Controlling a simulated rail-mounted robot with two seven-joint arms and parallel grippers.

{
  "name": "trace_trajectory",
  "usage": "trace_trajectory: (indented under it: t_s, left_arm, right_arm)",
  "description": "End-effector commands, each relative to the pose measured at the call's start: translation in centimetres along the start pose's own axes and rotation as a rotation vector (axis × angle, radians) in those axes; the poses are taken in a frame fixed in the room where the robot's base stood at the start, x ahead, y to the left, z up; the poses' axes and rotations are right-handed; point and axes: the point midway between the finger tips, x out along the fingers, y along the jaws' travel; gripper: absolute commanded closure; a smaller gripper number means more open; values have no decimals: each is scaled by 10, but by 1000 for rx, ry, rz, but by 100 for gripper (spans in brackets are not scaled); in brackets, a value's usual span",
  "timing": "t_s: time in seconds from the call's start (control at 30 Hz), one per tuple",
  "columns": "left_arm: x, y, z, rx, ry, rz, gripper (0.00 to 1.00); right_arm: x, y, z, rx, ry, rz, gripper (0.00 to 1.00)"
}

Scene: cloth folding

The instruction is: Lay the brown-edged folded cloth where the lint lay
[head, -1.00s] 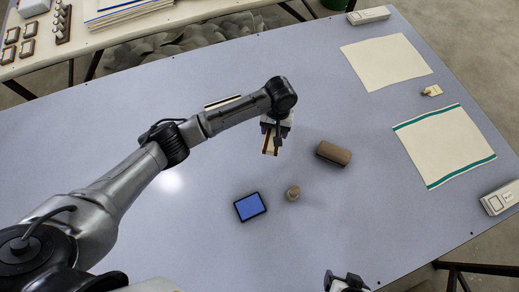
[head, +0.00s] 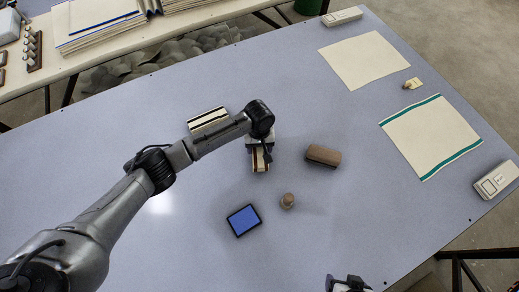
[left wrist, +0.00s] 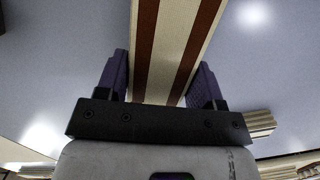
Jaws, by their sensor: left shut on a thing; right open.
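The brown-edged folded cloth (head: 260,163) is a narrow cream strip with brown stripes. My left gripper (head: 259,150) is shut on it, with the cloth hanging out past the fingers over the table. The left wrist view shows the cloth (left wrist: 172,50) between the two purple-grey fingers. Its height above the table is hard to tell. My right gripper (head: 347,285) is open at the bottom edge of the head view, mostly cut off. I cannot make out any lint or its spot.
A dark-striped folded cloth (head: 208,120) lies behind my left arm. A brown block (head: 322,155), wooden knob (head: 287,201) and blue pad (head: 243,220) lie nearby. A plain cloth (head: 366,60) and green-edged cloth (head: 430,136) lie flat at right. The table's middle right is bare.

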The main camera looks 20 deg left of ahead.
Motion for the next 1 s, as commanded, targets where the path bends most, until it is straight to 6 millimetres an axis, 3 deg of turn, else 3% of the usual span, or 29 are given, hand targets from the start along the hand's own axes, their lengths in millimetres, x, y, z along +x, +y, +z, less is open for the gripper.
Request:
trace_trajectory:
  t_s: [0.13,0.57,0.6,0.83,1.0]
  left_arm:
    - [20,0,-3,0,0,0,68]
    - [23,0,-4,1,0,0,68]
    - [23,0,-4,1,0,0,35]
    - [23,0,-4,1,0,0,13]
    - [23,0,-4,0,0,0,13]
  right_arm:
    - [8,0,3,0,0,1,22]
    - [6,-2,2,8,1,-5,22]
    - [6,-2,2,9,1,-6,22]
    - [6,-3,1,11,1,-8,22]
    - [6,-3,1,11,2,-8,22]
